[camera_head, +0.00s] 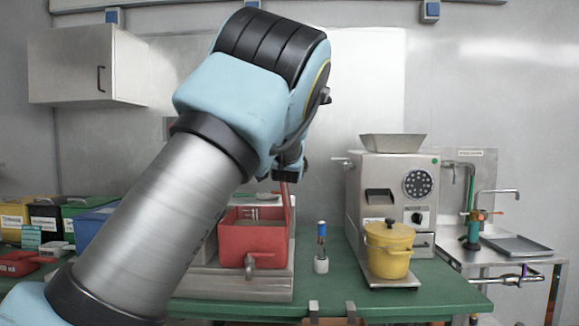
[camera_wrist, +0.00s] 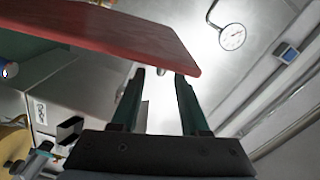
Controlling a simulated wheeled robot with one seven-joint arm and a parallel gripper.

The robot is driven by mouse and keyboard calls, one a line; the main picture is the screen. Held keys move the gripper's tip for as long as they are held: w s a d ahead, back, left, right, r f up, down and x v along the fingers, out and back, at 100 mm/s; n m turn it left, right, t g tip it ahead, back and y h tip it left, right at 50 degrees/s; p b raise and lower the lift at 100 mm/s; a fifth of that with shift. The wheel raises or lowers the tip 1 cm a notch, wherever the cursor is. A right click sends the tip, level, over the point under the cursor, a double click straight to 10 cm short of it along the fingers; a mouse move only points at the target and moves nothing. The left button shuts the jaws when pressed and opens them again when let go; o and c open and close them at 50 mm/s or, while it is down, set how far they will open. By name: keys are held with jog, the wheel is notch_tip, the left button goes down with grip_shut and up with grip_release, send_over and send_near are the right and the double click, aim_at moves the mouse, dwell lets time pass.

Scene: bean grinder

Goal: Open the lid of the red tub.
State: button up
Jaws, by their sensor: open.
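The red tub (camera_head: 254,238) stands on a grey metal stand on the green bench in the head view, with a small tap at its front. Its top is open, and a grey inside shows. The red lid (camera_head: 287,208) stands nearly upright, edge-on, at the tub's right side. In the wrist view the lid (camera_wrist: 110,32) is a broad red panel across the upper left. My gripper (camera_wrist: 160,74) is open, with nothing between its two fingers. The fingertips are close to the lid's edge; I cannot tell if they touch it. My arm hides part of the tub's left surroundings.
A small tube in a white holder (camera_head: 321,250) stands right of the tub. Further right are the grinder (camera_head: 388,190) and a yellow lidded pot (camera_head: 390,250). Coloured bins (camera_head: 45,222) line the left.

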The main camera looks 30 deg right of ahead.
jog(key=v, duration=0.5)
jog(key=shift+s+a+b, duration=0.1)
jog(key=shift+b, duration=0.3)
